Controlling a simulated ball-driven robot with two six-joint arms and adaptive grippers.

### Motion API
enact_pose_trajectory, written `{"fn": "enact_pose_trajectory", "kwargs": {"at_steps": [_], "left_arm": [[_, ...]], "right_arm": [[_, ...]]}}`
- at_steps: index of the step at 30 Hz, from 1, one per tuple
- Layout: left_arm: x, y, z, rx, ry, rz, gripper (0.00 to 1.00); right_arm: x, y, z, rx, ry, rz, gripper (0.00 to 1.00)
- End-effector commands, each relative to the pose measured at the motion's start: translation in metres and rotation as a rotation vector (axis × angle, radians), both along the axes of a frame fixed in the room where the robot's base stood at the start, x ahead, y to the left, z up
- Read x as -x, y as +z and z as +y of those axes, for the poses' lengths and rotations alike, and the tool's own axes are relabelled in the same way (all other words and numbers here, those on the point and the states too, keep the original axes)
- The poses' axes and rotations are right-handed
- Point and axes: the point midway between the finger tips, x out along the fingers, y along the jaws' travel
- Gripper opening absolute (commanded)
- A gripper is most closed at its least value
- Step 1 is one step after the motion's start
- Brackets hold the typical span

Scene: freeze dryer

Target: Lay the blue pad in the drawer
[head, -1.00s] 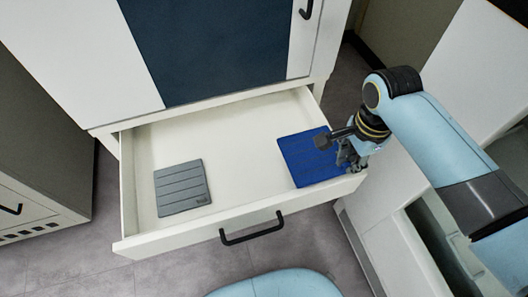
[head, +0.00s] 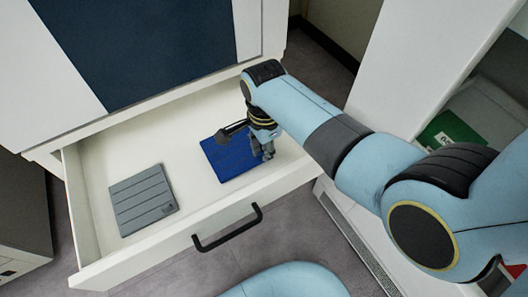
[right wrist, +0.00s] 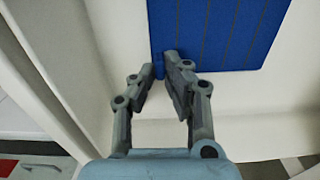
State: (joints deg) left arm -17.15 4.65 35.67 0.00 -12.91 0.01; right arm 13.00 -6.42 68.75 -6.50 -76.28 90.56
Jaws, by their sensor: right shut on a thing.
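The blue pad (head: 226,157) is inside the outline of the open white drawer (head: 228,195), on its right side. It looks flat on or just over the drawer floor; I cannot tell which. My right gripper (head: 263,149) is at the pad's right edge. In the right wrist view its fingers (right wrist: 161,73) are shut on a small blue tab at the edge of the pad (right wrist: 222,32). A grey pad (head: 143,200) lies flat at the left of the drawer, apart from the blue one. My left gripper is not in view.
The drawer's black handle (head: 228,228) is on its front. The white cabinet with a dark blue panel (head: 140,45) stands behind. An open compartment with a green item (head: 447,131) is at the right. Bare drawer floor shows between the pads.

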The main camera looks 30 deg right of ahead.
Motion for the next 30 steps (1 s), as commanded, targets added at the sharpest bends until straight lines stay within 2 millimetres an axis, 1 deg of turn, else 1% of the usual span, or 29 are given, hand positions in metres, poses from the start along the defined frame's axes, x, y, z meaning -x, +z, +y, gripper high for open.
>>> {"fn": "enact_pose_trajectory", "kwargs": {"at_steps": [1, 7, 11, 12, 16, 17, 23, 26, 29, 30], "left_arm": [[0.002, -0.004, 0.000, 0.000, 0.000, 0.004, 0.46], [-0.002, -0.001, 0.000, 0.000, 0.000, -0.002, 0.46], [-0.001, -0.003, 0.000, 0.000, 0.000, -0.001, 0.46], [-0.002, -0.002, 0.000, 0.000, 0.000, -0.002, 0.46], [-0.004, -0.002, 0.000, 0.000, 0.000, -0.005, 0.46], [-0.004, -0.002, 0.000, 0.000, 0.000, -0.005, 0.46], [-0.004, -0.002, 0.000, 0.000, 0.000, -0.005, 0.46], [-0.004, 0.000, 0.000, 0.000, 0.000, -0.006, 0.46], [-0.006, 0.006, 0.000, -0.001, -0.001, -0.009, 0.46], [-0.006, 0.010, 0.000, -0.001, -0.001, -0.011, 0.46]], "right_arm": [[0.000, -0.006, 0.000, 0.000, 0.000, 0.002, 0.00], [0.000, -0.003, 0.000, 0.000, 0.000, -0.001, 0.00], [0.000, -0.007, 0.000, 0.000, 0.000, -0.001, 0.00], [0.000, -0.007, 0.000, 0.000, 0.000, -0.001, 0.14], [0.000, -0.006, 0.000, 0.000, 0.000, -0.001, 0.31], [0.000, -0.006, 0.000, 0.000, 0.000, -0.001, 0.33], [0.000, -0.006, 0.000, 0.000, 0.000, -0.001, 0.33], [0.000, -0.003, 0.000, 0.000, 0.000, -0.001, 0.33], [-0.001, 0.010, 0.000, 0.000, 0.000, -0.004, 0.33], [-0.001, 0.017, 0.000, 0.000, -0.001, -0.005, 0.33]]}}
